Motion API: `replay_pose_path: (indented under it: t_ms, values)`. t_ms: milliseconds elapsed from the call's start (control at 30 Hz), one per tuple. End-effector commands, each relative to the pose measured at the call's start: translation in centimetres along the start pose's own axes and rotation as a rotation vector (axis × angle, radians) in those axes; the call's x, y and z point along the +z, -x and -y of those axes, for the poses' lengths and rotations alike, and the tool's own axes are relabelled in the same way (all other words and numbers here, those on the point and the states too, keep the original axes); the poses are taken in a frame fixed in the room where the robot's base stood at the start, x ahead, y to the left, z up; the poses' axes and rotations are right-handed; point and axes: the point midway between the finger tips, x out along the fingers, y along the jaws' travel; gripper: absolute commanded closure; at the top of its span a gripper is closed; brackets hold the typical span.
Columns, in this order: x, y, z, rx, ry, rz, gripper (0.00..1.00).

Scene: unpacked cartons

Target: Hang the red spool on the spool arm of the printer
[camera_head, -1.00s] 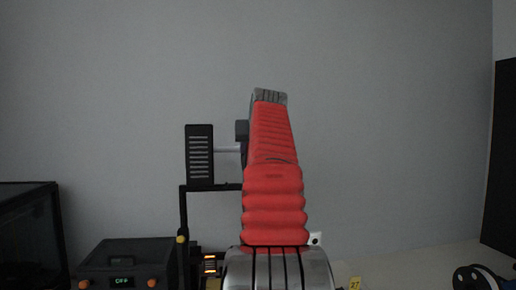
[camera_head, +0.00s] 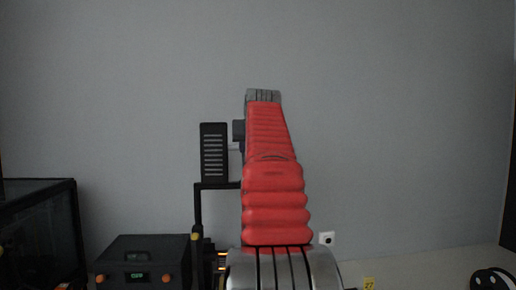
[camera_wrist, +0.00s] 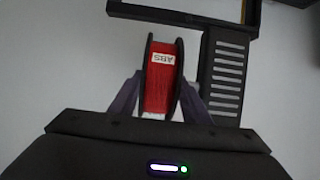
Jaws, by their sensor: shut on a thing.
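The red spool (camera_wrist: 161,86), with black flanges and an upside-down white ABS label, is held between the dark fingers of my gripper (camera_wrist: 158,98) in the wrist view. My gripper is shut on it. In the head view my red arm hides the spool. A black printer frame (camera_head: 197,208) rises left of my arm, with a slotted black panel (camera_head: 214,152) above it. The panel also shows right of the spool in the wrist view (camera_wrist: 226,75), with a dark bar above. A short pale bar (camera_head: 234,147) shows between panel and arm; I cannot tell whether it is the spool arm.
A dark box with a lit display (camera_head: 137,262) stands low left, next to a larger black glazed case (camera_head: 38,230). A yellow tag (camera_head: 368,283) and a black round item (camera_head: 490,279) lie low right.

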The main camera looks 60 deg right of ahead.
Motion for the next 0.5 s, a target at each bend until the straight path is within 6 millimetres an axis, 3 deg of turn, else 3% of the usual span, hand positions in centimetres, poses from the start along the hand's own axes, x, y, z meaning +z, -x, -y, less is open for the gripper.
replay_pose_path:
  t_ms: [500]
  values:
    - [-0.1,0.1,2.5,-0.001,0.001,-0.004,1.0]
